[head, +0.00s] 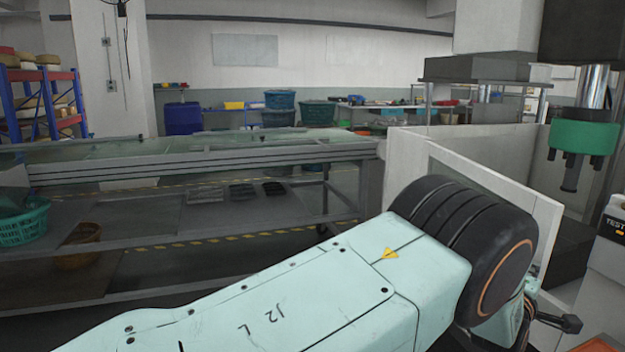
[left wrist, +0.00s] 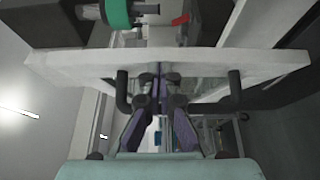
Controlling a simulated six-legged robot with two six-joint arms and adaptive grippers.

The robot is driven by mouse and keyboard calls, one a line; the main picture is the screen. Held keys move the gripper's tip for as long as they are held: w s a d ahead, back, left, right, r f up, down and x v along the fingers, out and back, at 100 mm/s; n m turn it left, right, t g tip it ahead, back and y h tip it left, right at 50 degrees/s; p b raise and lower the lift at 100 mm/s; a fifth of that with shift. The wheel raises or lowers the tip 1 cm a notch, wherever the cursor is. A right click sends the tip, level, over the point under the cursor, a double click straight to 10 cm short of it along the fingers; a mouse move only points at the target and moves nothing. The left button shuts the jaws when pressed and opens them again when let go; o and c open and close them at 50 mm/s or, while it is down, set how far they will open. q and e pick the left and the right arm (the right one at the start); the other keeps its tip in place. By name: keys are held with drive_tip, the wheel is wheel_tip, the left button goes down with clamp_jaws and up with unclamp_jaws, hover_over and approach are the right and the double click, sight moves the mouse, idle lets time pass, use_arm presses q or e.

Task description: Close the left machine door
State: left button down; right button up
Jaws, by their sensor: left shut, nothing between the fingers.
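The left machine door (head: 550,222) is a pale panel with a raised frame, at the right of the head view. It stands open, angled out in front of the machine. In the left wrist view its pale edge (left wrist: 215,63) crosses the upper part. My left gripper (left wrist: 160,76) is shut and empty, its fingertips right at that edge; I cannot tell whether they touch it. Dark bar-like parts show either side of the fingers. In the head view, my left wrist hides the door's lower part and most of the gripper. My right gripper is not in view.
The machine's green spindle head (head: 585,138) hangs beyond the door. Blue shelving (head: 40,95) stands at the back left. Some floor is open beyond the tank.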

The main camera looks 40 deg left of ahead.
use_arm(q)
drive_tip(key=shift+w+d+y, duration=0.3)
drive_tip(key=shift+w+d, duration=0.45)
drive_tip(key=shift+d, duration=0.2)
drive_tip(key=shift+s, duration=0.15)
